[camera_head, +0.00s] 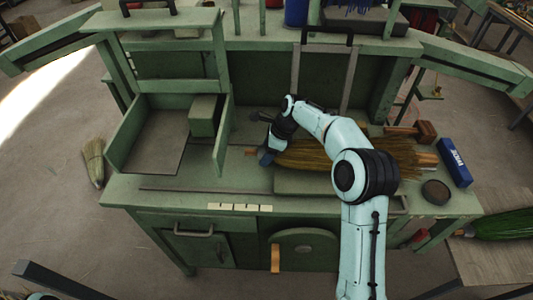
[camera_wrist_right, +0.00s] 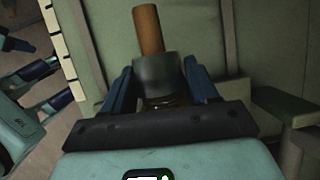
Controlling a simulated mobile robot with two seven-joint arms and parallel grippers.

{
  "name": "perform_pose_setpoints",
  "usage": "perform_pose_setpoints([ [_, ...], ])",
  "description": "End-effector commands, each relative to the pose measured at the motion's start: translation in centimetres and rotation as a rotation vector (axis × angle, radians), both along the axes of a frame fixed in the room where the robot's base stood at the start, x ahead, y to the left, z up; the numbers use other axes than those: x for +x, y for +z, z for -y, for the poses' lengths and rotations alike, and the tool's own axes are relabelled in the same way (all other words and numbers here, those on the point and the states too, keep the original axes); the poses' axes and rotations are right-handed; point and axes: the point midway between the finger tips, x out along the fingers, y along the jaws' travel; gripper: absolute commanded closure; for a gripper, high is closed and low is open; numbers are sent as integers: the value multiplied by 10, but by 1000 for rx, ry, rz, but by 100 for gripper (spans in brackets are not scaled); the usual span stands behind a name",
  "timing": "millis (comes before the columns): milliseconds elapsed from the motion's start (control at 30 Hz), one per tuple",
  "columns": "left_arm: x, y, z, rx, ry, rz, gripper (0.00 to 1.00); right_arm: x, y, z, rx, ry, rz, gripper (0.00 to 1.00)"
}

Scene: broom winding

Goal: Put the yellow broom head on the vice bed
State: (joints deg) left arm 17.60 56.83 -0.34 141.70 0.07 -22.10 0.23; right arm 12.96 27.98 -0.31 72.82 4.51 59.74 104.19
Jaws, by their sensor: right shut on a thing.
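The yellow broom head (camera_head: 312,155) is a bundle of straw lying lengthwise just over the green bench top. My right gripper (camera_head: 268,156) is shut on its left, narrow end. In the right wrist view, my right gripper (camera_wrist_right: 161,88) has its blue fingers on both sides of a dark collar (camera_wrist_right: 159,72), and a brown wooden stub (camera_wrist_right: 148,30) sticks out beyond. My arm hides part of the straw. A raised green pad (camera_head: 305,184) lies under the broom head; I cannot tell whether they touch. My left gripper (camera_wrist_right: 55,85) appears at the wrist view's left, fingers apart.
Green upright boards and a block (camera_head: 204,115) stand on the bench's left. A wooden mallet (camera_head: 424,132), a blue box (camera_head: 455,162) and a dark round tin (camera_head: 435,192) occupy the right end.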

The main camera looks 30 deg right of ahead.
Motion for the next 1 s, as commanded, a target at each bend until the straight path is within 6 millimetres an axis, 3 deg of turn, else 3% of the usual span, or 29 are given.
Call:
perform_pose_setpoints([
  [333,0,0,0,0,0,0,57,1,-2,0,-1,1,3,84],
  [367,0,0,0,0,0,0,57,1,-2,0,0,1,2,35],
  [400,0,0,0,0,0,0,57,1,-2,0,0,1,2,22],
  [433,0,0,0,0,0,0,57,1,-2,0,0,1,2,16],
  [767,0,1,0,0,0,0,57,1,1,0,0,0,2,16],
  [1000,5,6,0,0,0,6,57,-6,35,12,-2,-2,7,16],
])
